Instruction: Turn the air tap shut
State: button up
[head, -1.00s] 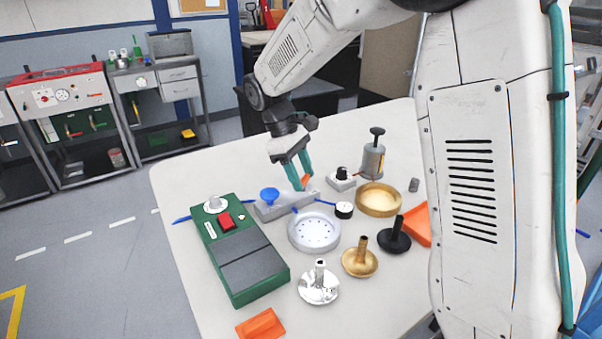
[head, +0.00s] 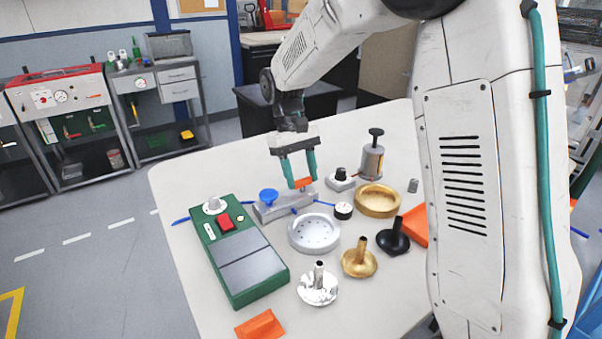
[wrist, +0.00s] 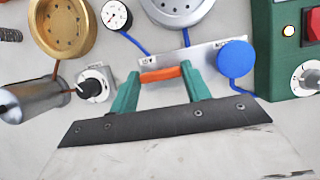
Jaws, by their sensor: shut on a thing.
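The air tap's orange lever (head: 303,183) sits at the right end of a grey metal block (head: 270,211) on the table. My gripper (head: 302,181) points down over it, with its teal fingers at the lever's two ends. In the wrist view the lever (wrist: 160,75) spans between the fingers of my gripper (wrist: 160,80), which is shut on it. The lever lies roughly along the block's length. A blue round knob (head: 269,195) stands at the block's other end. The tap's stem under the lever is mostly hidden.
Blue hoses run from the block to a small gauge (head: 343,210) and leftward. A green box (head: 245,262), a white perforated dish (head: 314,233), a brass dish (head: 377,200), a black-knobbed unit (head: 340,179) and a grey cylinder (head: 372,160) stand close around. The table's far left is clear.

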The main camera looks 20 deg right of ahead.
dwell(0.3)
jog(key=o, duration=1)
jog(key=shift+c, duration=0.2)
jog(key=shift+r, duration=0.1)
jog(key=v, duration=0.7)
jog(key=shift+r, duration=0.35)
jog(key=shift+w, duration=0.15)
jog(key=x, duration=0.2)
jog(key=shift+s+f, duration=0.2)
jog(key=shift+s, duration=0.25)
jog(key=s+d+r+m+t, duration=0.1)
jog(key=s+t, duration=0.2)
jog(key=s, duration=1.2)
jog(key=s+d+r+m+t, duration=0.1)
jog(key=s+d+r+t, duration=0.1)
jog(key=s, duration=1.3)
jog(key=shift+s+d+t+y, duration=0.25)
jog(key=shift+t+y, duration=0.15)
jog(key=shift+t, duration=0.1)
